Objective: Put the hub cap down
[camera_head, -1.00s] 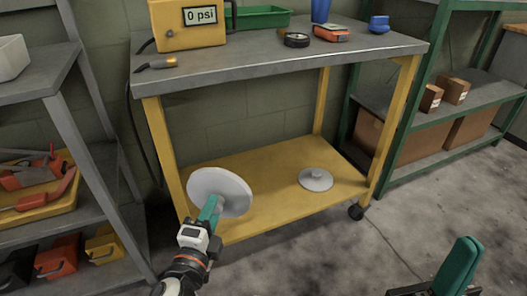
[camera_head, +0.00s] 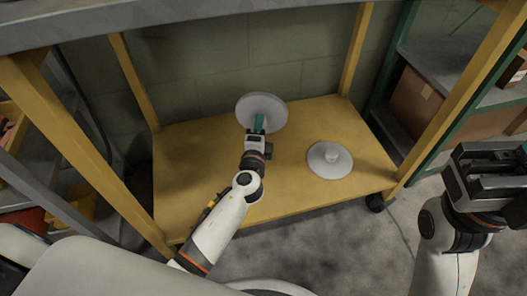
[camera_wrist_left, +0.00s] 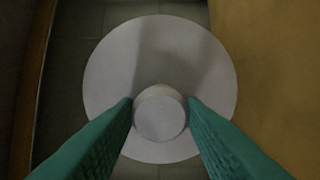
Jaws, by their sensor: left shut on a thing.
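My left gripper (camera_head: 259,124) is shut on the central knob of a round grey-white hub cap (camera_head: 262,102). In the left wrist view, the green fingers sit on either side of the knob of this hub cap (camera_wrist_left: 160,60). In the head view, it overlaps the back edge of the yellow lower shelf (camera_head: 215,190); whether it touches the shelf is unclear. A second hub cap (camera_head: 322,166) lies flat on that shelf, knob up, to the right of my left gripper. My right gripper (camera_head: 515,165) is at the right edge, partly cut off; its opening cannot be made out.
The grey table top (camera_head: 200,12) hangs over the shelf, with yellow posts (camera_head: 135,80) at its corners. Bare shelf lies around the second hub cap.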

